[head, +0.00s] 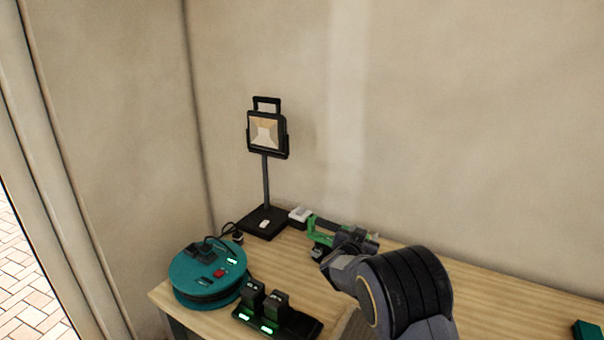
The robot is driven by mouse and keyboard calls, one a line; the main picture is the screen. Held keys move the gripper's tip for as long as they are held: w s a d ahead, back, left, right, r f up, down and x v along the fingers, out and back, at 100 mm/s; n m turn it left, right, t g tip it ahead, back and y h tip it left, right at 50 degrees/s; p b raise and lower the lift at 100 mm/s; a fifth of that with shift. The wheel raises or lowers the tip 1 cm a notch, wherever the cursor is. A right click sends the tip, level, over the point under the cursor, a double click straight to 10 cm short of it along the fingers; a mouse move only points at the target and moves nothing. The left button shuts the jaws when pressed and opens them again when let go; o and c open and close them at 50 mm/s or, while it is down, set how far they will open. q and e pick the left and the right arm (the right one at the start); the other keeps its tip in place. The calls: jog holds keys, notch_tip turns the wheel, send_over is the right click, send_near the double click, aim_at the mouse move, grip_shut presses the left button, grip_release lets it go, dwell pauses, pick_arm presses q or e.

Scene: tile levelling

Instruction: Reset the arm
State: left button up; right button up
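One of my arms, taken as the right, comes in from the bottom right over the wooden workbench (480,290). My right gripper (324,256) is at the far end of this arm, close to a green and black tool (320,228) near the back of the bench. The arm and gripper hide part of the tool. I cannot tell whether the fingers are open or shut, or whether they touch the tool. My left gripper is not in view.
A teal cable reel (190,270) stands at the bench's left corner. A charger with two batteries (275,303) is at the front. A work lamp (267,132) on a stand and a small white box (299,215) are near the wall. A teal item (587,332) lies far right.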

jog(key=s+r+n+g+y, duration=0.1)
jog(key=s+r+y, duration=0.45)
jog(key=s, duration=0.55)
jog(key=s+r+n+g+y, duration=0.2)
jog(key=s+r+y, duration=0.3)
jog(key=s, duration=0.6)
jog(key=s+f+n+g, duration=0.1)
jog(key=s+f+g, duration=0.1)
jog(key=s, duration=1.1)
jog(key=s+a+f+n+g+y+p, duration=0.1)
jog(key=s+f, duration=0.4)
jog(key=s, duration=0.8)
jog(key=shift+s+a+n+g, duration=0.25)
jog(key=shift+n+g, duration=0.25)
jog(key=shift+g, duration=0.5)
